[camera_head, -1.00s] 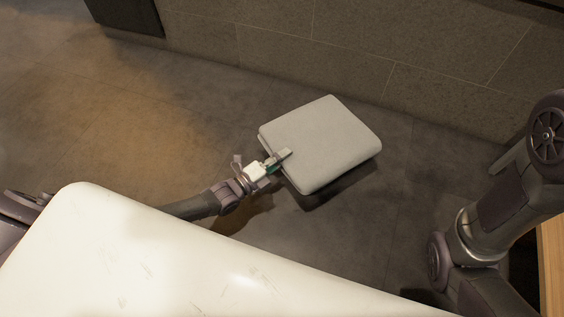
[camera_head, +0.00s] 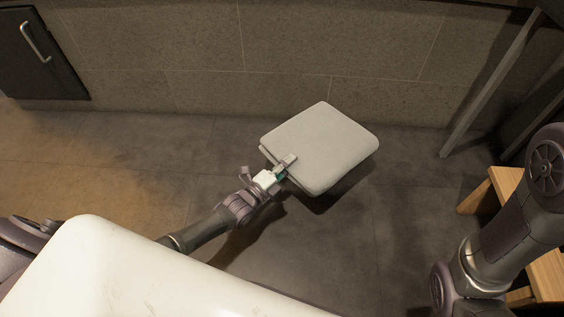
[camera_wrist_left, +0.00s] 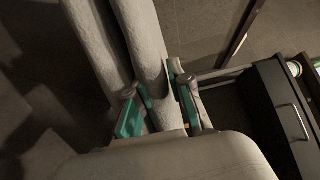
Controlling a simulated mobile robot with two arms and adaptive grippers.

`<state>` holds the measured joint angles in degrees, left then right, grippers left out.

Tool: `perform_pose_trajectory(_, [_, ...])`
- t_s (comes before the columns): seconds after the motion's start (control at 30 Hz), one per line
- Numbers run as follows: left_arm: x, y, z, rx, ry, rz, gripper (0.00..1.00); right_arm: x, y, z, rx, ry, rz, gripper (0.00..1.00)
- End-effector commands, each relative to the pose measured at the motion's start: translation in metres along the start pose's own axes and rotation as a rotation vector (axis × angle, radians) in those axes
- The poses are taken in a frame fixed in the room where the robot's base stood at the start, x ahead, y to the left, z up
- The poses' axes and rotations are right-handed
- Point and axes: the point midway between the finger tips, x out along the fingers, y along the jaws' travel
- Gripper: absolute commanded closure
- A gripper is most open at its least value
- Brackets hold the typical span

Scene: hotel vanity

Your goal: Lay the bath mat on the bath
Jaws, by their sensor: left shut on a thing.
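The bath mat (camera_head: 325,142) is a folded, light grey, thick square. It is held out over the floor in the head view. My left gripper (camera_head: 284,167) is shut on its near left edge. In the left wrist view, the mat's folded layers (camera_wrist_left: 148,62) run between the two green-padded fingers (camera_wrist_left: 160,108). My right arm shows at the right of the head view, but its gripper is out of the picture. I cannot make out the bath in these frames.
A tiled wall (camera_head: 290,50) runs along the back. A dark cabinet with a handle (camera_head: 38,55) is at the upper left. A wooden stool or step (camera_head: 505,187) stands at the right, beside a leaning dark post (camera_head: 490,85). The floor (camera_head: 130,150) at the left is clear.

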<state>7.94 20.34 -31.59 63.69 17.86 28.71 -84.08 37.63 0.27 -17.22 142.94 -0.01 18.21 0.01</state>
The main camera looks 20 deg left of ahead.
Motion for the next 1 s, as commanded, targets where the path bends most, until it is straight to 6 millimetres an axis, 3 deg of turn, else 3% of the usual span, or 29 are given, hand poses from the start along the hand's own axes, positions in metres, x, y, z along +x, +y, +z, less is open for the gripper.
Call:
perform_pose_trajectory(0.03, [-0.005, 0.012, 0.011, 0.006, 0.0, -0.002, 1.0, 0.0, -0.003, -0.015, -0.004, 0.041, -0.008, 0.0])
perform_pose_trajectory(0.3, [-0.03, 0.05, 0.066, 0.006, 0.001, -0.004, 1.0, -0.046, -0.012, -0.026, -0.003, 0.033, -0.008, 0.0])
perform_pose_trajectory(0.43, [-0.038, 0.059, 0.085, 0.005, 0.001, -0.005, 1.0, -0.059, -0.015, -0.03, -0.003, 0.032, -0.008, 0.0])
perform_pose_trajectory(0.67, [-0.043, 0.064, 0.095, 0.0, 0.002, -0.006, 1.0, -0.067, -0.016, -0.032, -0.003, 0.032, -0.008, 0.0])
perform_pose_trajectory(1.0, [-0.044, 0.102, 0.095, 0.002, 0.001, -0.006, 1.0, -0.103, -0.023, -0.044, -0.003, 0.031, -0.008, 0.0])
